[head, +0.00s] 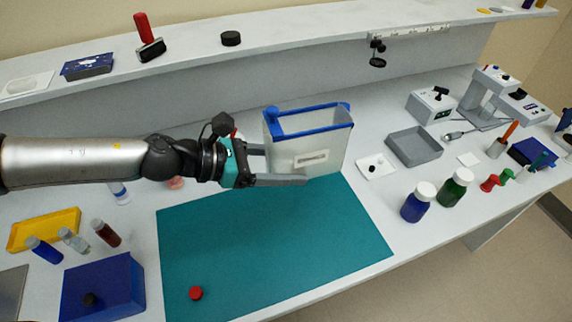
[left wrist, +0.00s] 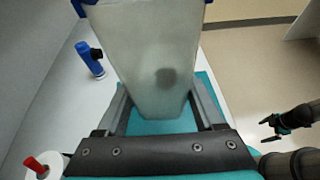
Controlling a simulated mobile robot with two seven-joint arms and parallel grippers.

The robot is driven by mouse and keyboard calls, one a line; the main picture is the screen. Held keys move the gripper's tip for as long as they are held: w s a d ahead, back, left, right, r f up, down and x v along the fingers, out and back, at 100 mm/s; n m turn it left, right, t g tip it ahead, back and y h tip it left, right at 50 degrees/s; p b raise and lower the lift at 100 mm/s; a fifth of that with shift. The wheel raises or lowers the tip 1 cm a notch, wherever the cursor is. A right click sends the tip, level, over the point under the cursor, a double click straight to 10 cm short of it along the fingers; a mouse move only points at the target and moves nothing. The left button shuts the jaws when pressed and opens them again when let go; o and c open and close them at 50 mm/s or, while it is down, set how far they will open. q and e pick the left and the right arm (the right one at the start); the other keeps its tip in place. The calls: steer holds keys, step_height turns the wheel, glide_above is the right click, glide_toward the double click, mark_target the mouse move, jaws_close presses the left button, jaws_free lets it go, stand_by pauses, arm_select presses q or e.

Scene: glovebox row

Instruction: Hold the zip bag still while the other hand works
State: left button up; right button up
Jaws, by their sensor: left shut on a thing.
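The zip bag (head: 318,143) is translucent and pale, with a blue rim around its open top and a white label strip on its front. It stands upright above the back of the teal mat (head: 270,240). My left gripper (head: 285,165) reaches in from the left and is shut on the bag's sides. In the left wrist view the bag (left wrist: 150,60) is between the two fingers (left wrist: 160,110), with a dark round spot showing on it. My right gripper (left wrist: 268,129) shows small at the right of that view, its fingers apart and empty, away from the bag.
A red cap (head: 196,293) lies on the mat. A blue box (head: 105,287), yellow tray (head: 45,230) and several vials are at left. Most of the mat is clear.

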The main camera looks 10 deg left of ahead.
arm_select(q)
steer(key=b, duration=1.1)
glide_above(285, 225)
steer(key=shift+w+d+f, duration=0.1)
steer(key=shift+w+f, duration=0.05)
steer(key=shift+f, duration=6.6)
steer(key=shift+f+b, duration=0.3)
steer(key=shift+b, duration=0.05)
steer(key=shift+f+b, duration=0.4)
steer(key=shift+f, duration=0.1)
steer(key=shift+f+b, duration=0.45)
steer(key=shift+f, duration=0.05)
steer(key=shift+f+b, duration=0.9)
steer(key=shift+f, duration=0.1)
arm_select(e)
step_height(285, 225, down, 14)
steer(key=w+d+t, duration=0.1)
steer(key=w+d, duration=0.1)
steer(key=shift+w+f, duration=0.25)
steer(key=shift+w, duration=0.1)
